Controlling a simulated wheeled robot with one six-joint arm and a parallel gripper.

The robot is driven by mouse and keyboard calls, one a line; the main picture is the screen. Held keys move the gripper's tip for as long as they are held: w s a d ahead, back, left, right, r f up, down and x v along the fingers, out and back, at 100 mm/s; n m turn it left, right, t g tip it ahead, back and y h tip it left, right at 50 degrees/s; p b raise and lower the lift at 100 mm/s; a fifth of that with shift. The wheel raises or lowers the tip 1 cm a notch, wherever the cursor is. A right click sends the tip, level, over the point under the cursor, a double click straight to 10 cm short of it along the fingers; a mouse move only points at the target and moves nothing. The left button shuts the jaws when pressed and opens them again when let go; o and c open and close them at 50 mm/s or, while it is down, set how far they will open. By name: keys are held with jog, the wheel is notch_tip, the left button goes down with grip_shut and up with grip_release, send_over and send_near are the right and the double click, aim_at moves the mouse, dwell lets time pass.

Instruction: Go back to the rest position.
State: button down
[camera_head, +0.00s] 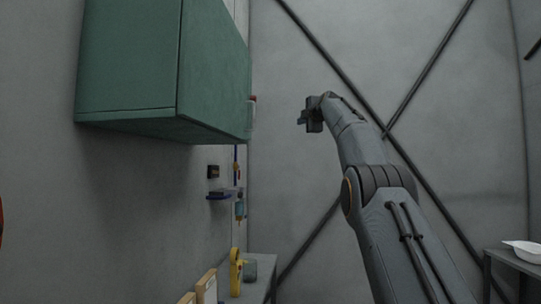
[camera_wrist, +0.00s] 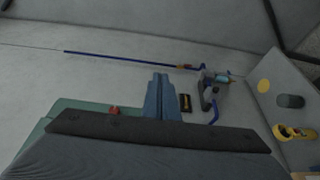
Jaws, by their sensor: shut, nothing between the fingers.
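My gripper (camera_head: 307,116) is raised in front of the grey back wall, right of the green cabinet and apart from it. In the wrist view its fingers (camera_wrist: 163,97) are together with nothing held. My arm reaches up to it from the lower right of the head view, bent at the elbow.
A green cabinet (camera_head: 130,60) hangs on the left wall. Below it are a small wall shelf (camera_head: 218,197) and a bench with a yellow tool (camera_head: 235,270). A white shell (camera_head: 524,250) rests on a table at the right. Space around my gripper looks clear.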

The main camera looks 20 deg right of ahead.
jog(key=shift+f, duration=0.1)
jog(key=s+a+f+m+g, duration=0.1)
jog(key=a+f+m+g, duration=0.15)
jog(key=f, duration=0.65)
jog(key=s+a+f+m+g, duration=0.2)
jog(key=a+f+m, duration=0.1)
jog(key=f, duration=0.6)
jog(key=s+a+f+m+g, duration=0.1)
jog(key=a+f+m+g, duration=0.15)
jog(key=f, duration=0.65)
jog(key=s+a+f+m+g, duration=0.2)
jog(key=s+a+f, duration=0.3)
jog(key=s+f, duration=0.55)
jog(key=s+a+f+m+g, duration=0.2)
jog(key=s+f, duration=0.7)
jog(key=s, duration=0.5)
jog(key=s+a+f+m+g, duration=0.3)
jog(key=s+f, duration=0.7)
jog(key=s, duration=0.5)
jog(key=s+a+f+m+g, duration=0.2)
jog(key=s+f, duration=0.7)
jog(key=s, duration=0.5)
jog(key=shift+s+a+f+m+g, duration=0.25)
jog(key=shift+s+f+m+g, duration=0.2)
jog(key=shift+g, duration=0.35)
jog(key=shift+w, duration=0.1)
